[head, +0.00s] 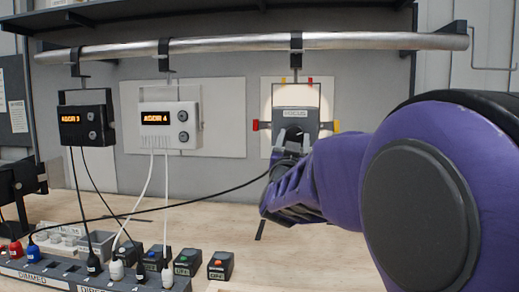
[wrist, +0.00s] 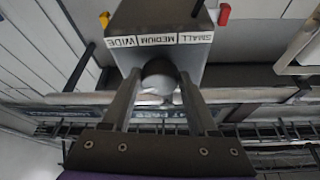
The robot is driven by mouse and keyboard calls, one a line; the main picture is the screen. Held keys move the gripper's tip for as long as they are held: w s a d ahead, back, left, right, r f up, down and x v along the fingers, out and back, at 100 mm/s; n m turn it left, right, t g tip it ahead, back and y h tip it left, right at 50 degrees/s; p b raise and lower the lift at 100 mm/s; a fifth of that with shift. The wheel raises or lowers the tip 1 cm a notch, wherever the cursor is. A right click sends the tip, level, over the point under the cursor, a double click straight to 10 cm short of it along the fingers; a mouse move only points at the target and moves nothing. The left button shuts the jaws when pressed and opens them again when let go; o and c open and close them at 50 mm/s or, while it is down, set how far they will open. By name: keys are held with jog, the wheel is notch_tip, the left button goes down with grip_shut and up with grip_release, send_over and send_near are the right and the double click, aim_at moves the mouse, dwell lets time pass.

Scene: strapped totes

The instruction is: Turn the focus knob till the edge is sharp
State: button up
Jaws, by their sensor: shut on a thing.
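A dark grey lamp housing (head: 296,118) with a small label that seems to read FOCUS hangs from the pipe at centre right. In the wrist view the housing (wrist: 190,62) has a strip marked SMALL, MEDIUM and WIDE, upside down. A round grey knob (wrist: 158,69) sits under that strip. My gripper (wrist: 159,84) is shut on the knob, one finger on each side. In the head view my gripper (head: 291,143) is at the housing's lower front and hides the knob. A pale round patch of light (head: 270,98) shows on the white panel behind; its edge is partly hidden.
Red and yellow tabs (head: 255,125) surround the housing. Two boxes with orange displays, one black (head: 86,125) and one white (head: 170,126), hang to the left.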

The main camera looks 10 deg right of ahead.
jog(key=shift+a+m+g+h+b, duration=0.1)
jog(key=shift+m+g+h+b, duration=0.35)
jog(key=shift+m, duration=1.15)
jog(key=o, duration=1.3)
jog(key=shift+o, duration=0.2)
jog(key=shift+f, duration=0.1)
